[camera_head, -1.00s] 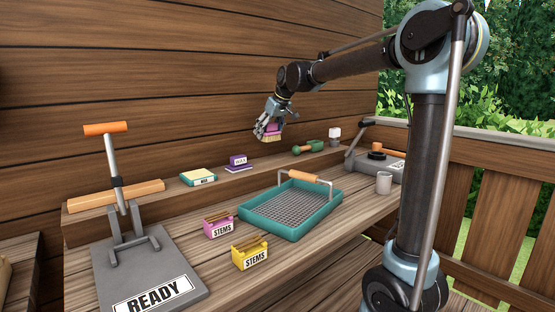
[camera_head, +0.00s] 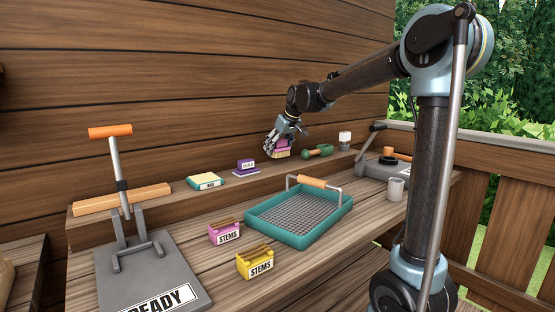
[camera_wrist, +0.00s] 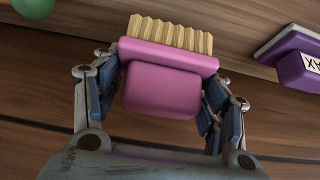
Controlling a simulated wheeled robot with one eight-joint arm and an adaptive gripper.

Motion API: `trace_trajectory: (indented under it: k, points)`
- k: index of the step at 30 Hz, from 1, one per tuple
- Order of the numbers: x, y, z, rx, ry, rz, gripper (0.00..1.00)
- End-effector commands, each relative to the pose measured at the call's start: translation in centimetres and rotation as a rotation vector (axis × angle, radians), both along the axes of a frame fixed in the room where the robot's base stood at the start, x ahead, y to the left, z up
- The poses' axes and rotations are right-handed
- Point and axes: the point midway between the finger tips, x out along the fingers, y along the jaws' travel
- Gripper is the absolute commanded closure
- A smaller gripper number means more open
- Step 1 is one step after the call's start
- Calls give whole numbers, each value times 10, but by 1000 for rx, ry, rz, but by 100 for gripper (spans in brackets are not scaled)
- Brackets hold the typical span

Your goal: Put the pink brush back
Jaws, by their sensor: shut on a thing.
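The pink brush (camera_wrist: 165,85) with pale bristles is held between the fingers of my gripper (camera_wrist: 160,105) in the wrist view. In the head view my gripper (camera_head: 280,141) is over the back shelf (camera_head: 222,185), and the brush (camera_head: 280,152) shows beneath its fingers. The brush is low over the shelf, between the purple wax block (camera_head: 246,167) and the green-handled tool (camera_head: 316,151). I cannot tell whether the bristles touch the shelf.
A yellow-and-green block (camera_head: 205,181) sits further left on the shelf. A lever press (camera_head: 135,260) stands at left.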

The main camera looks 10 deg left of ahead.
Motion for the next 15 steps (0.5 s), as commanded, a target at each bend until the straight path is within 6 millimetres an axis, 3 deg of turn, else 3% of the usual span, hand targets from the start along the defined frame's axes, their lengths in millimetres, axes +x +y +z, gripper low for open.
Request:
trace_trajectory:
  k: [12, 15]
  points:
    - [0, 0, -39, 0, 0, 0, 65]
    - [0, 0, -40, 0, 0, 0, 65]
